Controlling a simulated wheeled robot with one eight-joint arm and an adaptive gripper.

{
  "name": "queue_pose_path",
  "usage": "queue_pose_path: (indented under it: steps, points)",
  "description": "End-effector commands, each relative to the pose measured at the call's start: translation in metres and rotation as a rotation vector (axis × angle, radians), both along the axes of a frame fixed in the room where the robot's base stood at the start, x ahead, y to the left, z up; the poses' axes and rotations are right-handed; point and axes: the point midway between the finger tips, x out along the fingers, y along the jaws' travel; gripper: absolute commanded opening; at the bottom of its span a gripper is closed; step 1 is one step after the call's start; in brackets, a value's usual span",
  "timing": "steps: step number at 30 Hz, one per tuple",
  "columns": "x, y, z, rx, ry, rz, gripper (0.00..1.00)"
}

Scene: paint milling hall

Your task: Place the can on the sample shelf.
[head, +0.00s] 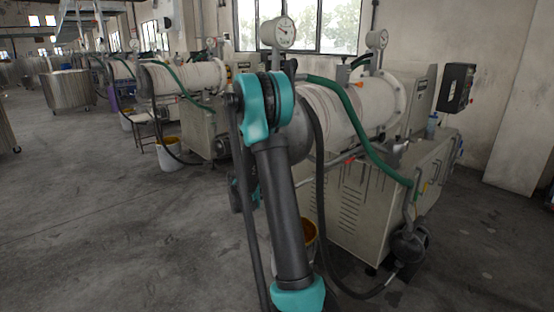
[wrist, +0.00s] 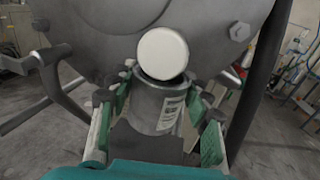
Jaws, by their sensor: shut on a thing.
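In the wrist view, a grey metal can (wrist: 158,108) with a pale printed label on its right side stands between the green-padded fingers of my gripper (wrist: 158,98). The gripper is shut on the can. A round white disc (wrist: 162,53) shows just above and behind the can's rim, overlapping the can's top edge in the picture; I cannot tell whether they touch. In the head view my arm fills the middle, and neither the gripper nor the can can be made out. I cannot pick out the sample shelf in either view.
A large grey machine body (wrist: 100,25) is close behind the can. A cream mill (head: 345,110) with a green hose and cabinet (head: 350,205) stands behind my arm. A bucket (head: 308,240) is partly hidden beside the arm. The floor (head: 110,210) at left is clear.

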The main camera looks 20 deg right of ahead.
Motion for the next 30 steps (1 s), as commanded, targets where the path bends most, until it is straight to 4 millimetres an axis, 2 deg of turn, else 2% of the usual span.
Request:
queue_pose_path:
  steps: [18,30]
  points:
    - [0.001,0.000,-0.057,0.000,0.000,0.003,0.16]
    - [0.000,0.000,-0.064,0.000,0.000,0.003,0.16]
